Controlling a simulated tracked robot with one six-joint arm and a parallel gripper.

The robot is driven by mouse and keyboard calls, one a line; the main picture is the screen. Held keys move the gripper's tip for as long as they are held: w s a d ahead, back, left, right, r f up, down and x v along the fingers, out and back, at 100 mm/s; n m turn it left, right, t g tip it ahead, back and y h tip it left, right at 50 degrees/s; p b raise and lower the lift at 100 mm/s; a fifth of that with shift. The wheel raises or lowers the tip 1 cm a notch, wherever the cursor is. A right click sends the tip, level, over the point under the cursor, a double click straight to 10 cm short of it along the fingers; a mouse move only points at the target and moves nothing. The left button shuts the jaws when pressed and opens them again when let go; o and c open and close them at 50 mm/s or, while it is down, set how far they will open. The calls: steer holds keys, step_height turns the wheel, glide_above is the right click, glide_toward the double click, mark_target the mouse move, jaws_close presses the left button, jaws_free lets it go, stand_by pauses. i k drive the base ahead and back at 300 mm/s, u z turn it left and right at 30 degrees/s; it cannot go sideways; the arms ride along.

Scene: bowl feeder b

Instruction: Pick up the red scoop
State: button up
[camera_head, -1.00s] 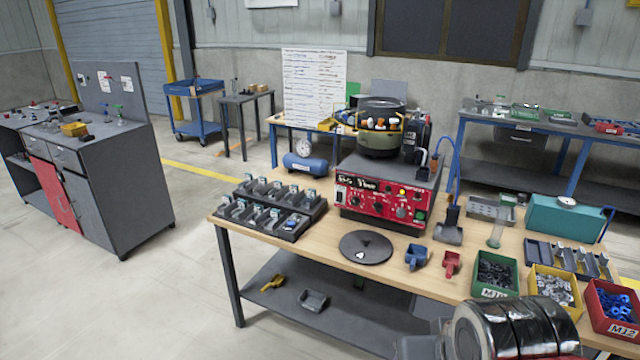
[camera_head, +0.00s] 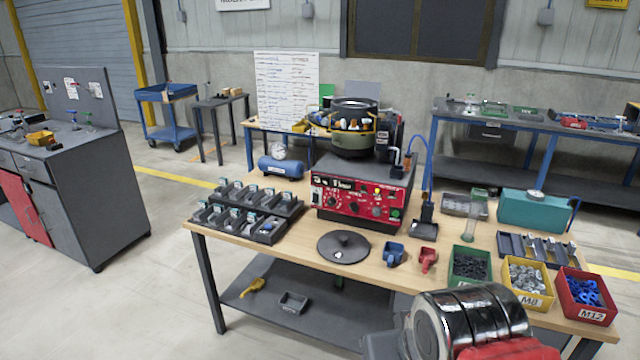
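The red scoop (camera_head: 428,259) lies on the wooden table top, toward the front, just right of a blue scoop (camera_head: 394,254) and left of the green bin. My arm shows at the bottom right as a shiny dark cylinder with a red part. The end of my gripper is not visible, and nothing is seen touching the scoop.
A round black lid (camera_head: 343,247) lies left of the scoops. A green bin (camera_head: 468,266), a yellow bin (camera_head: 527,284) and a red bin (camera_head: 588,297) stand to the right. The red control box (camera_head: 356,196) with the bowl feeder (camera_head: 354,130) stands behind.

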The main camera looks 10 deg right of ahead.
mark_target(427, 255)
steer(key=k, duration=0.65)
steer(key=z, duration=0.35)
steer(key=i, duration=2.05)
steer(key=u, duration=0.5)
